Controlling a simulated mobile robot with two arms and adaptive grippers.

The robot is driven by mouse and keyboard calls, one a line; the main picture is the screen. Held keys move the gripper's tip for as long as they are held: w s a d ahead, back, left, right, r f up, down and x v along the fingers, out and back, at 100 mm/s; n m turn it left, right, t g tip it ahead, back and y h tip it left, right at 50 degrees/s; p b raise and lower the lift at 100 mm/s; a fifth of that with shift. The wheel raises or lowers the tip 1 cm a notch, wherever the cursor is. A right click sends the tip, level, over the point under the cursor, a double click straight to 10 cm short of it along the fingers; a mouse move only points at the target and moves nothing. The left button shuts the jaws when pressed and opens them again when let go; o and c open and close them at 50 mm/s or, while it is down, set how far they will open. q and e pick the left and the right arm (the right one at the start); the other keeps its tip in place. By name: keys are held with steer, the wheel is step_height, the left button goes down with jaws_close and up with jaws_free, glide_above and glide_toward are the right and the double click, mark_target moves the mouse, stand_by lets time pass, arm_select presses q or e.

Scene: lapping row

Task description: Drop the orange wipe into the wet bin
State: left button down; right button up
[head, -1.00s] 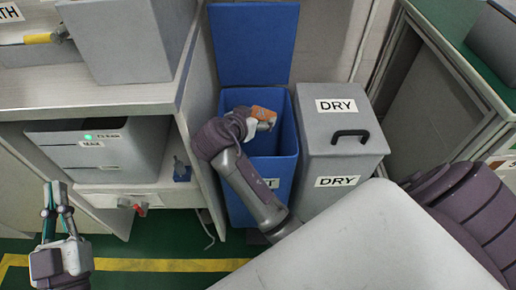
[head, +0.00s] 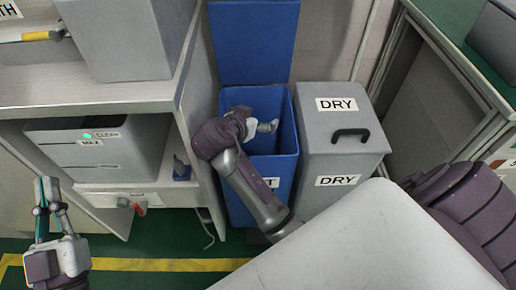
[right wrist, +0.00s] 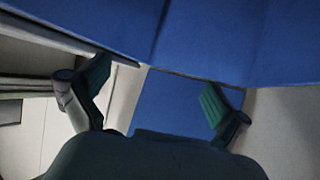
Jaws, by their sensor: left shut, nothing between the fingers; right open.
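The blue wet bin (head: 286,170) stands open in the middle of the head view, its blue lid (head: 253,45) upright behind it. Its front label is partly hidden by my right arm. My right gripper (head: 268,126) is over the bin's opening, open and empty; in the right wrist view its fingers (right wrist: 154,82) are spread apart with blue surfaces beyond them. The orange wipe is not visible in either current view; the inside of the bin is mostly hidden. My left gripper (head: 49,182) is shut and empty at the lower left, away from the bin.
A closed grey dry bin (head: 325,150) with a black handle stands right beside the blue bin. A bench (head: 110,97) with a grey box (head: 120,40) on top and a grey container (head: 105,150) below is at the left. Green floor with a yellow line lies in front.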

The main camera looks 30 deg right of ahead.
steer(key=a+r+n+t+y+p, duration=0.2)
steer(key=r+n+p, duration=0.1)
steer(key=r+p, duration=1.1)
steer(key=s+a+r+n+t+y+p, duration=0.1)
steer(key=a+r+n+t+y+p, duration=0.1)
steer(key=r+p, duration=1.2)
step_height(320, 180, up, 4)
steer(key=shift+s+a+r+n+t+y, duration=0.1)
steer(key=shift+s+a+n+t+y, duration=0.15)
steer(key=shift+n+t+y, duration=0.5)
steer(key=shift+g, duration=0.25)
